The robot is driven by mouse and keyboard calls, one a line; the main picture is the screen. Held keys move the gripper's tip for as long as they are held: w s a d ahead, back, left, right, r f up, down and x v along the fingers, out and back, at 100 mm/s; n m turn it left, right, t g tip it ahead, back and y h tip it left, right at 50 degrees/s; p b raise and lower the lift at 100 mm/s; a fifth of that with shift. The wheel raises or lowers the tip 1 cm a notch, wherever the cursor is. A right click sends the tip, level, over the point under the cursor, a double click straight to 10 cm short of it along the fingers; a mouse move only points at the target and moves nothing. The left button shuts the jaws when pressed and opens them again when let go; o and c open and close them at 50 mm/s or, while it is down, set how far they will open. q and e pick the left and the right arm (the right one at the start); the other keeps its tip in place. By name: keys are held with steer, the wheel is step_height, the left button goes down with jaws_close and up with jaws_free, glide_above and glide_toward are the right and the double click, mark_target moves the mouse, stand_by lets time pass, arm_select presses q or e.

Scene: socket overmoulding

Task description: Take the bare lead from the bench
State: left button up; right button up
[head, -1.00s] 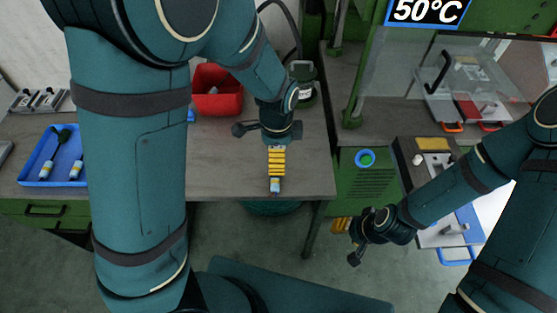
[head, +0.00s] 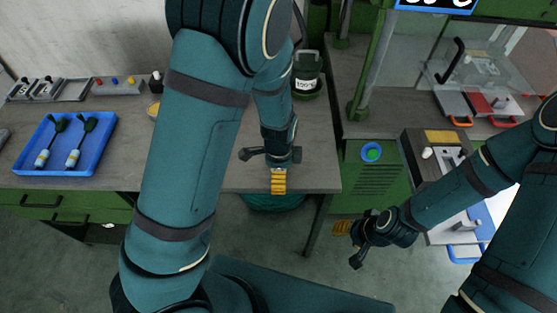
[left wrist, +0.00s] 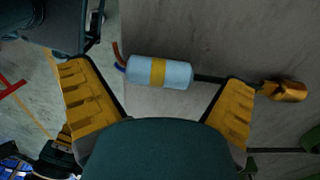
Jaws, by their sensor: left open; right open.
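In the left wrist view a lead lies along the bench top: a pale blue cylinder with a yellow band (left wrist: 159,72), red and blue wire ends at its left, and a black cable running right to a brass-coloured end (left wrist: 286,91). Its wire ends are at the bench edge. My left gripper (left wrist: 160,105) is open, with yellow finger pads wide apart on either side of the cylinder; contact cannot be told. In the head view my left gripper (head: 278,178) is at the bench's front edge and the lead is hidden there. My right gripper (head: 352,240) is open and empty above the floor.
A blue tray (head: 96,166) with two green-ended leads stands on the bench (head: 318,150) at left. A dark green canister (head: 307,75) stands behind my left gripper. A green cabinet (head: 375,185) and a machine with a clear cover (head: 480,68) are at right.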

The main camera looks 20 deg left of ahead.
arm_select(q)
steer(key=shift+f, duration=0.2)
steer(key=shift+s, duration=0.1)
steer(key=c, duration=1.1)
steer(key=shift+s, duration=0.1)
steer(key=shift+c, duration=0.3)
steer(key=shift+s, duration=0.1)
